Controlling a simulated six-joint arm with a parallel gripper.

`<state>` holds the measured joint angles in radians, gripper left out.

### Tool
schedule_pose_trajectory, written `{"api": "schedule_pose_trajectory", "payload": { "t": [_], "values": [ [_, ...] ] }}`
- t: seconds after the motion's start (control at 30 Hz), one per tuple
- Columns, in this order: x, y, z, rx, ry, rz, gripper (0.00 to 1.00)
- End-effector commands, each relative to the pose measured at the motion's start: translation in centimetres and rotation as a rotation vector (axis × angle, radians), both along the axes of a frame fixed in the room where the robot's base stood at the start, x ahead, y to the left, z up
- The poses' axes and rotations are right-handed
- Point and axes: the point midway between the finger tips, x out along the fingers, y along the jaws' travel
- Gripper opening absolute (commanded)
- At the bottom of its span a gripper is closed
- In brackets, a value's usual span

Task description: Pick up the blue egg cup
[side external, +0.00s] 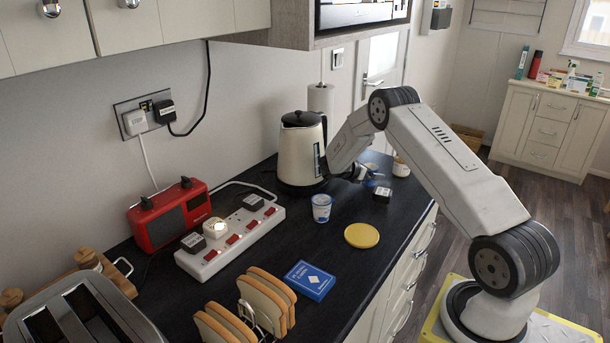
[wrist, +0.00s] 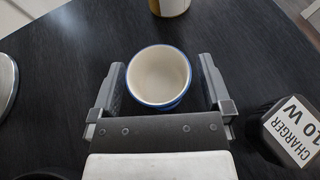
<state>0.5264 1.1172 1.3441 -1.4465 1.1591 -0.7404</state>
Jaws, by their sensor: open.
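The blue egg cup (wrist: 158,76) stands upright in the wrist view, with a blue outside and a cream, empty inside. My gripper (wrist: 161,72) is open, with one finger on each side of the cup. A small gap shows at the right finger; the left finger is very close to the cup, and contact cannot be told. In the side external view my gripper (side external: 369,177) is low over the far part of the counter, and a bit of blue (side external: 371,167) shows at it, mostly hidden.
A black charger block (wrist: 292,130) lies right of the gripper in the wrist view. A pale container (side external: 401,165) stands beyond the cup. The cream kettle (side external: 298,155) is close on the left. A white-and-blue pot (side external: 321,207) and yellow disc (side external: 361,235) sit nearer the camera.

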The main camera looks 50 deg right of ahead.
Motion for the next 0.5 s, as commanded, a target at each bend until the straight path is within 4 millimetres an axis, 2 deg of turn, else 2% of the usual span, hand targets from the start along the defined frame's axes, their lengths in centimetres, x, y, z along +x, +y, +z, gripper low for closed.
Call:
{"api": "schedule_pose_trajectory", "payload": {
  "t": [0.4, 0.43, 0.5],
  "values": [
    [0.01, 0.02, 0.01, 0.000, 0.000, 0.000, 1.00],
    [0.01, 0.02, 0.01, 0.000, 0.000, 0.000, 0.97],
    [0.01, 0.02, 0.01, 0.000, 0.000, 0.000, 0.75]
  ]
}}
